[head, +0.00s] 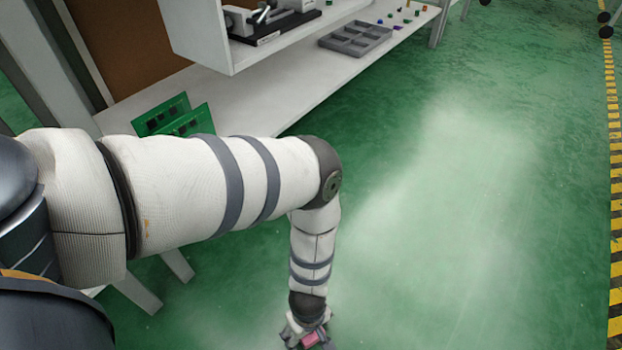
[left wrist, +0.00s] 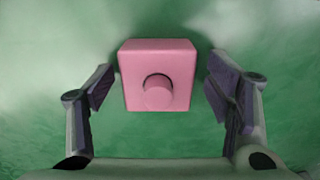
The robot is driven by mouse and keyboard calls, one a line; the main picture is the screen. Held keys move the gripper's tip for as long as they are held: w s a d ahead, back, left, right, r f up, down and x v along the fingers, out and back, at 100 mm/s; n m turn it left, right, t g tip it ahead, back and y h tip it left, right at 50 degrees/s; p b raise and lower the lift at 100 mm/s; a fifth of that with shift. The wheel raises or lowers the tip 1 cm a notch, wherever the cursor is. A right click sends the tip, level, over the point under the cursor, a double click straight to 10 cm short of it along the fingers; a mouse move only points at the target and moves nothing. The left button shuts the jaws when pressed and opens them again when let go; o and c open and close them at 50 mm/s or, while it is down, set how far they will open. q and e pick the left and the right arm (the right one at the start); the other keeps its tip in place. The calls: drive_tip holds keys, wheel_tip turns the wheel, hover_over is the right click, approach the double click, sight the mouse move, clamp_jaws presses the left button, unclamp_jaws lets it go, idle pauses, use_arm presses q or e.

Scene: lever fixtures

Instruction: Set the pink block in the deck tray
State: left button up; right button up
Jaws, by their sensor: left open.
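The pink block (left wrist: 158,55), with a round pink knob facing the camera, sits between the fingers of my left gripper (left wrist: 159,85) in the left wrist view. The fingers are open, with a gap on each side of the block. In the head view my left gripper (head: 308,334) is low at the bottom edge, over the green floor, with a bit of the pink block (head: 310,340) showing. I cannot tell whether the block rests on the floor. A grey tray with several compartments (head: 356,38) is on the white bench deck at the top. My right gripper is not in view.
The white bench (head: 285,100) carries a raised shelf with a lever fixture (head: 262,22). Green circuit boards (head: 178,118) stand at its near end. Small coloured pieces (head: 408,14) lie beyond the tray. Open green floor (head: 470,200) extends to the right, to a yellow-black floor stripe (head: 614,200).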

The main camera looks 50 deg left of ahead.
use_arm(q)
drive_tip(key=shift+w+r, duration=0.1)
drive_tip(key=shift+r, duration=0.1)
drive_tip(key=c, duration=1.6)
